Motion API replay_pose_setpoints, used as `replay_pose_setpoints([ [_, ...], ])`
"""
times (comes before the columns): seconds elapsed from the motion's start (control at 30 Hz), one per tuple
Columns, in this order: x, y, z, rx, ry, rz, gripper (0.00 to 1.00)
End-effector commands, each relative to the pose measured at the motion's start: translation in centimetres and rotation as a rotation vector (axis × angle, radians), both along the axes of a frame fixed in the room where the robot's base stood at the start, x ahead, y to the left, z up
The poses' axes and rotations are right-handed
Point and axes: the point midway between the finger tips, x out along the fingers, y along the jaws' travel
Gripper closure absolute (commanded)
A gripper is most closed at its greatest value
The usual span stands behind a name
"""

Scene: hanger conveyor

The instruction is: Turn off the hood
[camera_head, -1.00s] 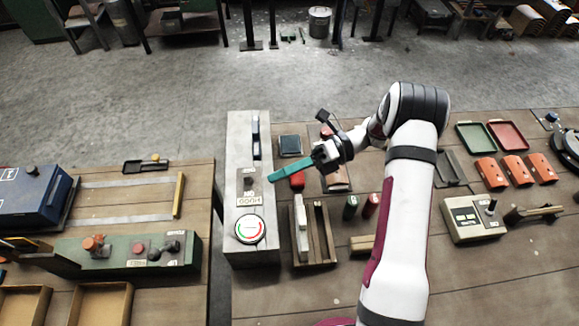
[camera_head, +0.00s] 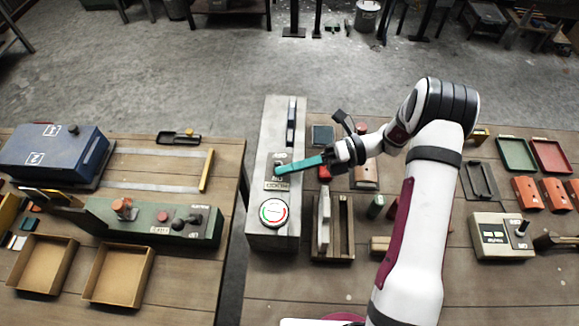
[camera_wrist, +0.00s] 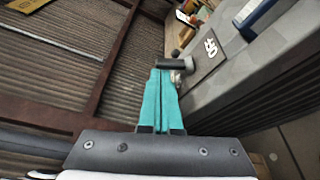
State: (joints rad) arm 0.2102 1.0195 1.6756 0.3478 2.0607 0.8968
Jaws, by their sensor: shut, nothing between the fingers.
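The hood switch plate (camera_head: 276,184), marked HOOD, lies on the long grey panel (camera_head: 262,240) left of my arm. In the wrist view a dark switch lever with a rounded grey end (camera_wrist: 179,63) stands out from the panel beside a dark label plate (camera_wrist: 208,48). My gripper (camera_head: 280,173) has long teal fingers, closed together and empty. Their tips lie over the switch plate in the head view and sit right at the lever in the wrist view (camera_wrist: 160,73). I cannot tell whether they touch it. In the head view the fingertips hide most of the lever, so its position is unclear.
A wooden holder (camera_head: 343,230) stands right of the panel. A gap separates the panel from the left bench with its green control box (camera_head: 150,221).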

Motion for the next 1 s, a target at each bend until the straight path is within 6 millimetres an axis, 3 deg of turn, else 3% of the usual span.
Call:
replay_pose_setpoints([
  [0.63, 0.4, 0.0, 0.3, -0.001, 0.129, 0.001, 1.00],
  [1.0, 1.2, 0.0, 0.7, 0.000, 0.348, 0.000, 1.00],
])
